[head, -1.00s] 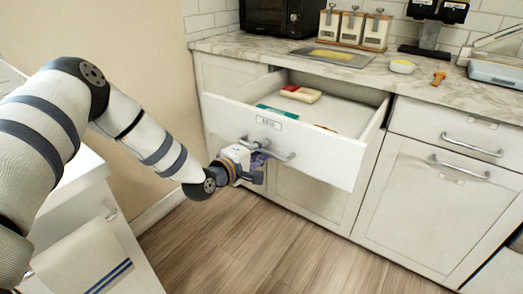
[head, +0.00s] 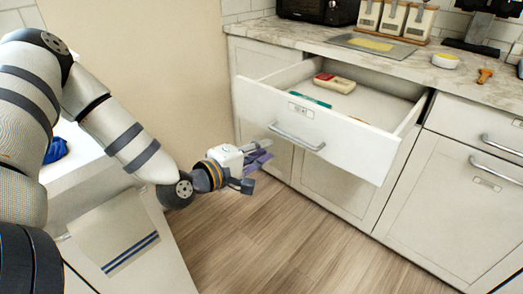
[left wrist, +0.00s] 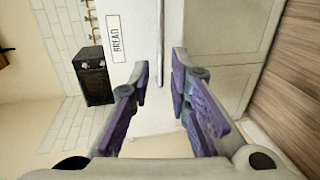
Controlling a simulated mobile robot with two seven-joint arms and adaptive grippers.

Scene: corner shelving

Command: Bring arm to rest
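My left gripper (head: 254,166) is open and empty in the head view. It hangs in front of and a little left of the open drawer (head: 370,148), clear of the metal handle (head: 297,137). In the left wrist view its two purple-padded fingers (left wrist: 168,90) are spread apart with nothing between them. Beyond them are the drawer front with a BREAD label (left wrist: 115,38) and the handle bar (left wrist: 160,35). My left arm reaches in from the left of the head view. My right gripper is not in view.
The open drawer holds a red and cream item (head: 334,83) and a green item (head: 310,99). The marble countertop (head: 300,36) carries a black appliance (head: 318,10), canisters (head: 395,17) and a bowl (head: 446,60). A white cabinet (head: 135,235) with a striped towel is below my arm. The wooden floor (head: 290,250) is clear.

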